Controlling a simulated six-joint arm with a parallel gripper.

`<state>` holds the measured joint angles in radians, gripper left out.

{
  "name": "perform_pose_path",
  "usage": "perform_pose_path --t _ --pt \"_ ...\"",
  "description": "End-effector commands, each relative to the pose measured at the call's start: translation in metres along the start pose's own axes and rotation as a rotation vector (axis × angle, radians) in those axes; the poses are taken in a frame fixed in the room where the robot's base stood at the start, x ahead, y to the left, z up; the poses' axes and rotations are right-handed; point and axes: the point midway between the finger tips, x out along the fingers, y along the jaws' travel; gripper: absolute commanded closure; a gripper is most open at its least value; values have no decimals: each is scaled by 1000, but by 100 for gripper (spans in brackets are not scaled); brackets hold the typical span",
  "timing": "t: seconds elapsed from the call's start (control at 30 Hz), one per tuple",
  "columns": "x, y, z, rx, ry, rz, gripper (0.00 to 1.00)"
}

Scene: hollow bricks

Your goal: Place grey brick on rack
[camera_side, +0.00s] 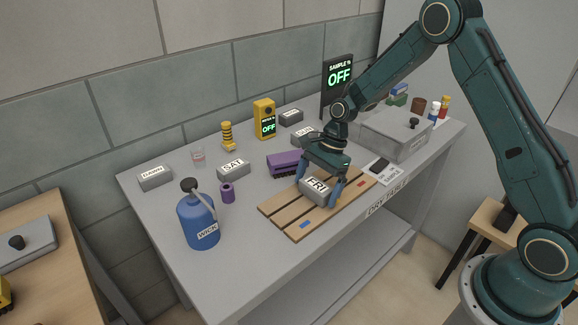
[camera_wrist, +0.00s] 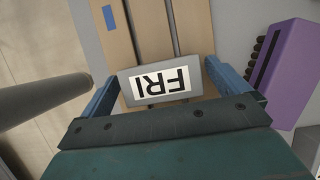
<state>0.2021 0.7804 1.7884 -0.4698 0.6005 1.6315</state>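The grey brick labelled FRI (camera_side: 316,189) is between the two fingers of my gripper (camera_side: 319,184), over the slatted wooden rack (camera_side: 283,214). In the wrist view the brick (camera_wrist: 165,82) spans the gap between the fingertips (camera_wrist: 162,80), with a finger against each end. The gripper looks shut on it. The rack's slats (camera_wrist: 117,40) show beyond the brick in the wrist view. The brick looks level. Whether its underside touches the slats is hidden.
Grey bricks, one labelled SAT (camera_side: 233,168), stand further back. A blue bottle (camera_side: 198,220) is at the front left. A grey box (camera_side: 395,135) and a white card (camera_side: 377,165) are right of the rack.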

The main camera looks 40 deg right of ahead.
Motion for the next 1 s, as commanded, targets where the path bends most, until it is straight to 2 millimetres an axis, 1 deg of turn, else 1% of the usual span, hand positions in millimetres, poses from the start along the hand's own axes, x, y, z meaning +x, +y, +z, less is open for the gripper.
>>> perform_pose_path --t 0.17,0.37,0.57,0.8,1.0 --pt "-3 0 1 0 0 -1 0" --pt "-16 -1 1 1 0 -3 0" --pt "-44 -1 1 -1 0 -5 0" --pt "-84 -1 1 0 1 -5 0" --pt "-110 -1 1 0 0 -3 0"
